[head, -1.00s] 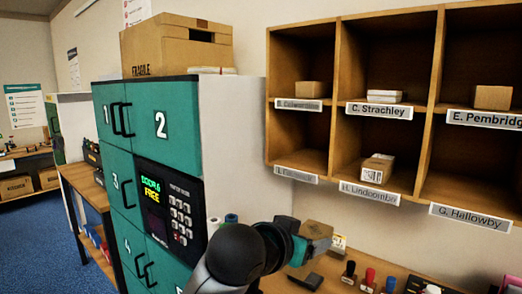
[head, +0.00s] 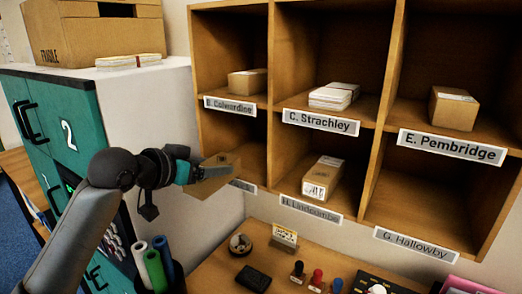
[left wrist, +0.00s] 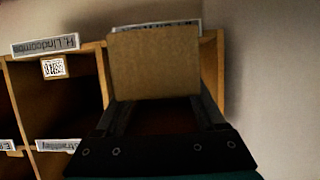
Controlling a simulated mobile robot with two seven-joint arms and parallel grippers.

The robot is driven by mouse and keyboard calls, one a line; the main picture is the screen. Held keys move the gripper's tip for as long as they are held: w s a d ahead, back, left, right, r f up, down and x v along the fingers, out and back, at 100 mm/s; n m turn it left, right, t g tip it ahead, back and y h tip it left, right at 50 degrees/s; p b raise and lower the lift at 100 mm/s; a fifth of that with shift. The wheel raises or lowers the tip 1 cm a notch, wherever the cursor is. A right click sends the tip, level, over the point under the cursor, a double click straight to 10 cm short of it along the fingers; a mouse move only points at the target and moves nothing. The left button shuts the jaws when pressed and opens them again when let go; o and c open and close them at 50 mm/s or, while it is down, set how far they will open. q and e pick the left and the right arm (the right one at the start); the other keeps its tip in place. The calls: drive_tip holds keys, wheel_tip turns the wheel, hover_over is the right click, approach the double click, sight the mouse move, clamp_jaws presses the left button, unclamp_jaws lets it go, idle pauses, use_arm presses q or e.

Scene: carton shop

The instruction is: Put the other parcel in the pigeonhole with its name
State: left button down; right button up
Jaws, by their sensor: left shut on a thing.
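My left gripper (head: 188,172) is shut on a small brown parcel (head: 215,174). It holds the parcel up in front of the lower-left pigeonhole (head: 247,150), by its left side and sill. In the left wrist view the parcel (left wrist: 154,65) sits between the fingers (left wrist: 158,112) and covers most of a name label (left wrist: 180,25). The lower-left name label (head: 243,186) is mostly hidden in the head view, so I cannot read it. Another parcel (head: 322,178) lies in the H. Lindcombe pigeonhole. My right gripper is not in view.
Parcels lie in the upper-left (head: 247,84) and E. Pembridge (head: 454,108) pigeonholes, and envelopes (head: 334,95) in C. Strachley. The G. Hallowby pigeonhole (head: 420,205) is empty. Stamps (head: 317,279) and a card stand (head: 284,236) are on the bench below. Green lockers (head: 62,135) stand left.

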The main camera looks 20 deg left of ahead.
sight(228, 155)
use_arm(q)
drive_tip(key=w, duration=0.3)
drive_tip(key=w+p, duration=0.1)
drive_tip(key=shift+w+d+r, duration=0.2)
drive_tip(key=shift+d+r, duration=0.05)
drive_tip(key=shift+d, duration=0.1)
drive_tip(key=w, duration=0.3)
drive_tip(key=w+p, duration=0.1)
drive_tip(key=w, duration=0.2)
drive_tip(key=w+d, duration=0.1)
drive_tip(key=w, duration=0.1)
drive_tip(key=shift+w+d+f, duration=0.1)
drive_tip(key=shift+w+f, duration=0.05)
drive_tip(key=shift+w, duration=0.25)
drive_tip(key=shift+w+d, duration=0.1)
drive_tip(key=shift+w, duration=0.35)
drive_tip(key=w, duration=0.3)
drive_tip(key=shift+d+p, duration=0.2)
drive_tip(key=shift+p, duration=0.2)
drive_tip(key=shift+f, duration=0.5)
drive_tip(key=shift+s+f, duration=0.1)
drive_tip(key=shift+f, duration=0.15)
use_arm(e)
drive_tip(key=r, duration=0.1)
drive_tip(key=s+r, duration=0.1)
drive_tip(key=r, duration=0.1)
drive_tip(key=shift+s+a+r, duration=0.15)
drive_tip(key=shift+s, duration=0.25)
use_arm(q)
drive_tip(key=shift+f, duration=0.15)
